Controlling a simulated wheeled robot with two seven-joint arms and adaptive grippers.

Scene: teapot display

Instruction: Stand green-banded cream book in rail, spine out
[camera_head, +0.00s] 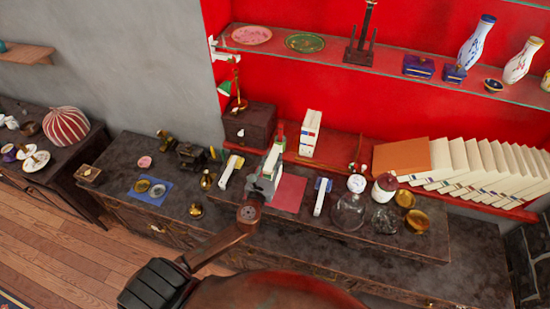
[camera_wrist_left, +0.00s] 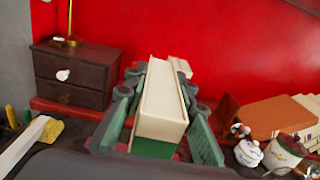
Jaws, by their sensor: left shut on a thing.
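The green-banded cream book (camera_wrist_left: 161,102) is between the fingers of my left gripper (camera_head: 270,172), which is shut on it. In the wrist view its cream face points away toward the red wall, and its green band (camera_wrist_left: 153,148) is at the near end. In the head view the book (camera_head: 273,158) is raised at the front of the red rail (camera_head: 342,146); I cannot tell whether it touches the rail. White books (camera_head: 310,133) stand in the rail just right of it. My right gripper is not in view.
A dark drawer box (camera_head: 250,125) with a brass lamp stands left of the rail. An orange-brown book (camera_head: 401,156) and several leaning cream books (camera_head: 480,163) fill the right.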

